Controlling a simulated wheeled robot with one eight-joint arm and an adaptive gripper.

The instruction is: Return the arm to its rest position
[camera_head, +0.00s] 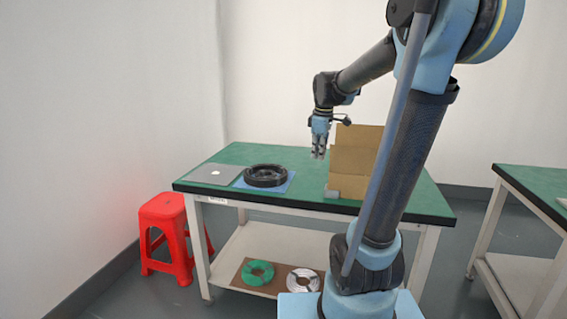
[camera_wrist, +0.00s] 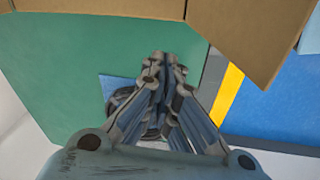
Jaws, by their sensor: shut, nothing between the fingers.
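My gripper (camera_head: 318,153) is shut and empty. It points down above the green-topped table (camera_head: 225,155), between a black ring-shaped coil and a cardboard box. In the wrist view the closed fingers (camera_wrist: 165,65) fill the middle, over the green table top (camera_wrist: 60,70). My arm reaches over the table from the right side of the head view.
The open cardboard box (camera_head: 355,160) stands right of my gripper, its flaps close by. The black coil (camera_head: 266,175) lies on a blue mat (camera_head: 284,187). A grey plate (camera_head: 212,174) is at left. Green (camera_head: 258,273) and white (camera_head: 302,281) coils lie below; a red stool (camera_head: 165,215) stands left.

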